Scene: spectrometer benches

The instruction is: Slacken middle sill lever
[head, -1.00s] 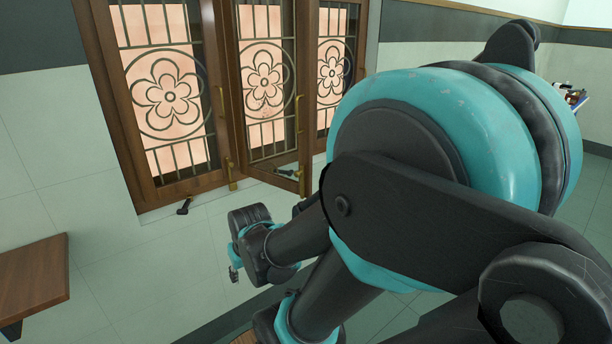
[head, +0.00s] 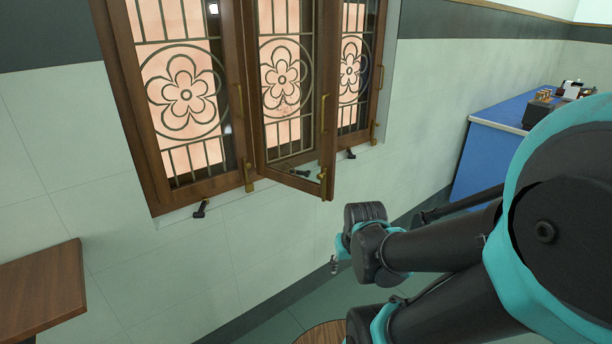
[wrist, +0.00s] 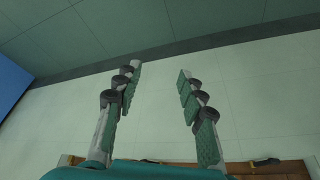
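Three dark levers sit along the window's sill. The middle sill lever (head: 300,173) shows in the head view through the lower glass of the middle sash, which stands swung out. The left lever (head: 200,208) and right lever (head: 350,154) are in plain sight. My gripper (head: 335,264) is below the sill, in front of the wall and apart from all the levers. In the wrist view my gripper (wrist: 159,80) has its two fingers spread with nothing between them. Dark levers also show at the bottom of that view, one of them at the right (wrist: 265,162); which is which I cannot tell.
The open middle sash (head: 290,182) juts into the room above my gripper. A wooden shelf or table (head: 40,290) is at the lower left. A blue bench (head: 490,150) with equipment stands at the right. The wall below the window is bare.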

